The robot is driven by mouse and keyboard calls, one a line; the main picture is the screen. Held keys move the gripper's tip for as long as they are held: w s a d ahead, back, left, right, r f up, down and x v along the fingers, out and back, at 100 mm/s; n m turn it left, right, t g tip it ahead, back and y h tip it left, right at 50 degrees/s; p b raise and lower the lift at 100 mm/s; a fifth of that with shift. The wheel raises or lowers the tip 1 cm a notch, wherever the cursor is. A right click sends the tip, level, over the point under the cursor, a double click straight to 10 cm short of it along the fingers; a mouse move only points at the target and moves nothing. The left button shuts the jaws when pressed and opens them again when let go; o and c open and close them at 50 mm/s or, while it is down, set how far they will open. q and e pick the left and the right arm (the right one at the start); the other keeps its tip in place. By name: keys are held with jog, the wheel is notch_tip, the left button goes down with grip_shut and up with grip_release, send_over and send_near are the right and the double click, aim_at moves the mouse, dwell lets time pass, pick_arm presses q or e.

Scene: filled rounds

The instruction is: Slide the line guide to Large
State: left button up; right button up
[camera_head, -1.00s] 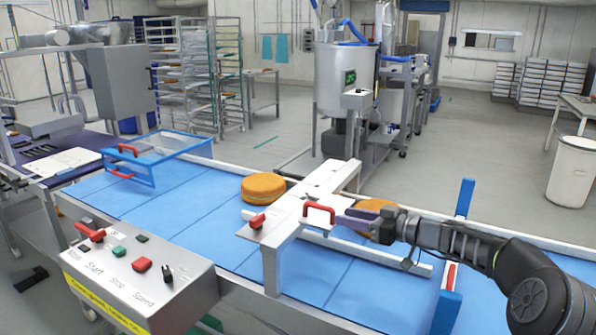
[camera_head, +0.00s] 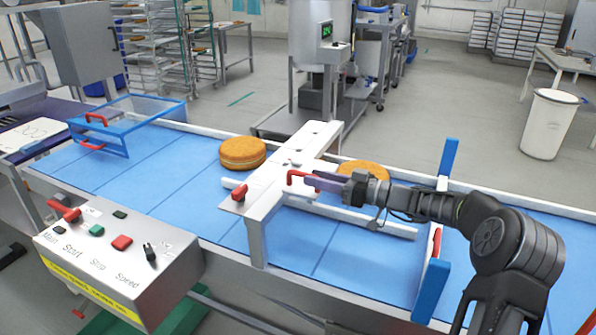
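The line guide appears to be the white rail (camera_head: 372,220) lying along the blue belt, passing under a white bridge (camera_head: 292,158). A red handle (camera_head: 300,180) stands on the bridge top, and a red knob (camera_head: 239,192) sits at its near end. My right gripper (camera_head: 314,181) reaches in from the right with its fingertips at the red handle. Whether the fingers are closed on it cannot be told. No "Large" marking is readable. My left gripper is not in view.
Round cakes sit on the belt, one (camera_head: 242,153) left of the bridge and one (camera_head: 362,171) behind my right gripper. A blue-framed guard (camera_head: 127,122) is at the left and blue posts (camera_head: 430,290) at the right. A control box (camera_head: 120,250) stands in front.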

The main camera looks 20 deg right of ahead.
aim_at(294, 173)
jog(key=p+x, duration=0.2)
jog(key=x, duration=0.3)
jog(key=shift+w+a, duration=0.25)
jog(key=shift+c, duration=0.6)
grip_shut()
dwell(0.6)
